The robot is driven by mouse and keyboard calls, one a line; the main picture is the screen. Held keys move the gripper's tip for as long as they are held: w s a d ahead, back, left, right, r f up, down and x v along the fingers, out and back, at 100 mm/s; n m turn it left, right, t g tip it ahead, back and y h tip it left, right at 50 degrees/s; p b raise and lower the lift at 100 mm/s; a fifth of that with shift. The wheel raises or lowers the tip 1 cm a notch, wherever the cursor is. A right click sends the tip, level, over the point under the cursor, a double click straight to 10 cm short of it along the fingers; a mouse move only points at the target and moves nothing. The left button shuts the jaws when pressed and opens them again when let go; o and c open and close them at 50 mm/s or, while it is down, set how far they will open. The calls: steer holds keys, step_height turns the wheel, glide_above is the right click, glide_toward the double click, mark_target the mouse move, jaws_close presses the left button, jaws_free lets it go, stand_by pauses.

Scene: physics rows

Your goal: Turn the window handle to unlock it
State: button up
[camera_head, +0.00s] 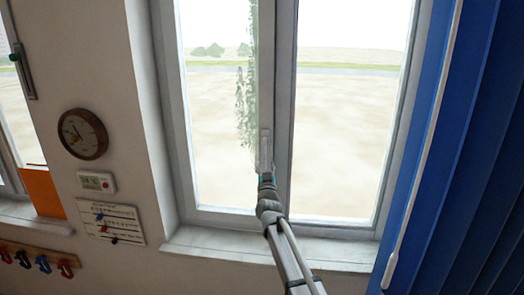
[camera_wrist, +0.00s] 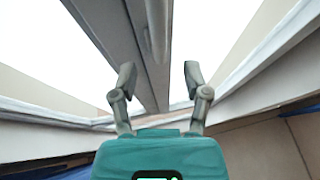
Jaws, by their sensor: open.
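The window handle (camera_head: 265,148) is a pale grey vertical lever on the middle frame post of the double window. In the wrist view the handle (camera_wrist: 157,32) comes down from the top edge, and its upper part is out of the picture. My gripper (camera_wrist: 159,78) is open and empty, with its two fingers spread to either side of the line of the handle. The handle's lower end appears beyond the fingertips. In the head view my gripper (camera_head: 266,178) is just below the handle and partly overlaps its lower end. Contact cannot be told.
A window sill (camera_head: 215,245) runs below the window. A blue curtain (camera_head: 440,150) and a white wand (camera_head: 420,160) hang at the right. A round clock (camera_head: 82,134), a small thermometer display (camera_head: 96,182) and a paper chart (camera_head: 111,222) are on the left wall. Hooks (camera_head: 42,263) sit lower left.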

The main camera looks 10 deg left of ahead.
mark_target(264, 155)
steer(key=p+x, duration=0.2)
steer(key=x, duration=0.4)
steer(key=shift+w+r, duration=0.1)
steer(key=shift+w, duration=0.2)
